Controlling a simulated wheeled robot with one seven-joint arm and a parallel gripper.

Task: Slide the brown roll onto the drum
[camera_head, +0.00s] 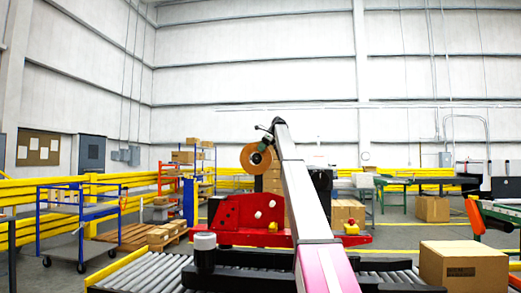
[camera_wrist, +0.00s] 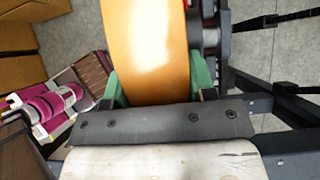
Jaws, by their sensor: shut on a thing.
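The brown roll (camera_wrist: 146,45) fills the upper middle of the wrist view, between the two green fingertips of my gripper (camera_wrist: 158,88). My gripper is shut on it. In the head view the brown roll (camera_head: 247,158) is held up beside the far end of my arm, its round face and dark centre showing. A black ridged part (camera_wrist: 209,32) is close along its right side in the wrist view; I cannot tell whether this is the drum or whether they touch. No drum shows clearly in the head view, where my arm hides part of the machine.
A red machine plate (camera_head: 236,213) stands below the roll, behind a roller conveyor (camera_head: 140,274). A cardboard box (camera_head: 463,267) is at the lower right. A blue cart (camera_head: 80,209) and yellow rails stand at the left. The air around the raised roll looks mostly free.

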